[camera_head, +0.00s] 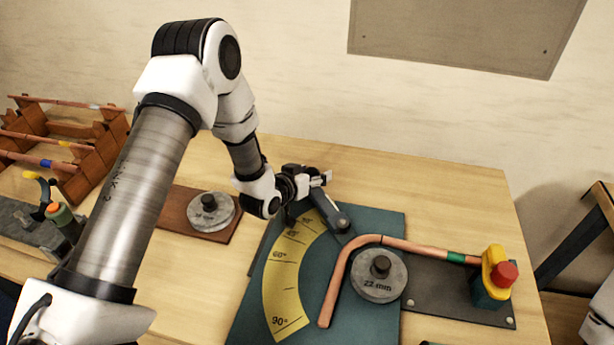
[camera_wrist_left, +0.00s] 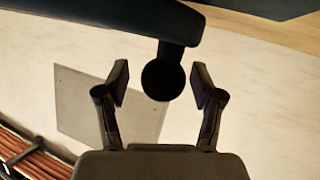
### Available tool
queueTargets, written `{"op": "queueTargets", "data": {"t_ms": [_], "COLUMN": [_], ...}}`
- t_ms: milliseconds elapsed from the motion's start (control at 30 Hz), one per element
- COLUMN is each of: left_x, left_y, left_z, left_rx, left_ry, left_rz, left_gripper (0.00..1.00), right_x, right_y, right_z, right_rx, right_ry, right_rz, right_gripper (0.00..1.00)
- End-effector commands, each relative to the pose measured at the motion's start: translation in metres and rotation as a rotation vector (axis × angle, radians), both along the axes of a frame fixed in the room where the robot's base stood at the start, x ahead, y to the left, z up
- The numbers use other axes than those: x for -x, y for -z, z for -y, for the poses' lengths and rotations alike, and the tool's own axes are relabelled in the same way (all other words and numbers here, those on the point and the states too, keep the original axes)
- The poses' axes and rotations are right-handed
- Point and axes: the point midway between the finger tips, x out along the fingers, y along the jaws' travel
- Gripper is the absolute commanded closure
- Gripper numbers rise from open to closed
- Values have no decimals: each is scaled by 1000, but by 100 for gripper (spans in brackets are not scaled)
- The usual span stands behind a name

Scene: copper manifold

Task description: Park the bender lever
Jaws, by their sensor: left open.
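The bender lever (camera_head: 340,218) is a dark grey-blue bar near the 0 end of the yellow angle scale (camera_head: 277,287) on the teal bender plate (camera_head: 248,318). My left gripper (camera_head: 322,179) is at the lever's far end, and the arm partly hides the lever there. In the left wrist view the lever (camera_wrist_left: 95,18) is a dark bar across the top. Its round dark knob (camera_wrist_left: 162,78) shows between the open fingers of my left gripper (camera_wrist_left: 161,84), with gaps on both sides. My right gripper is out of view.
A bent copper pipe (camera_head: 336,270) with a green band curves around the 22 mm former (camera_head: 379,277) and ends at a yellow clamp (camera_head: 492,262) with a red knob. Another former (camera_head: 210,212) sits on a brown board at left. A pipe rack (camera_head: 75,165) stands further left.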

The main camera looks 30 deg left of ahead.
Motion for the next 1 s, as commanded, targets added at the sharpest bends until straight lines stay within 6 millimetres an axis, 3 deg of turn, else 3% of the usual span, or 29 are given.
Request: {"op": "queueTargets", "data": {"t_ms": [400, 500, 1000], "left_x": [84, 97, 102], "left_y": [-35, -40, -42], "left_z": [-10, -11, -11], "left_rx": [5, 1, -2], "left_ry": [-1, 0, 2], "left_rz": [-3, -3, -3], "left_gripper": [33, 33, 33], "right_x": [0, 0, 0], "right_y": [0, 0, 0], "right_z": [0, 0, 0], "right_rx": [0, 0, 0], "right_ry": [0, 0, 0], "right_rz": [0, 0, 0], "right_gripper": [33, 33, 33]}}
